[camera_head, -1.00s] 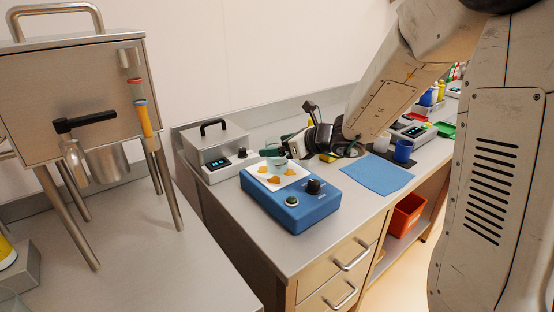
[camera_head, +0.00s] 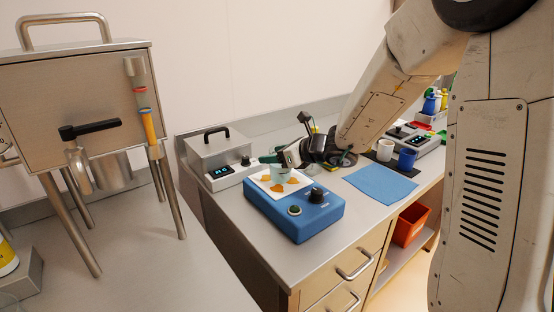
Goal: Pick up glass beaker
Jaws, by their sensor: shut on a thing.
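The glass beaker (camera_head: 280,174) is small and clear with a pale greenish tint. It is at the white stained top plate (camera_head: 264,184) of the blue stirrer unit (camera_head: 300,222). My gripper (camera_head: 287,162) reaches in from the right and is shut on the beaker near its upper part. The view is too small to tell whether the beaker's base touches the plate. My gripper hides part of its far side.
A steel box device with a black handle (camera_head: 214,152) stands behind left of the stirrer. A blue cloth (camera_head: 382,184) lies to the right, with a white mug (camera_head: 386,150) and a blue mug (camera_head: 407,158) beyond. The steel hopper (camera_head: 80,100) stands on the left.

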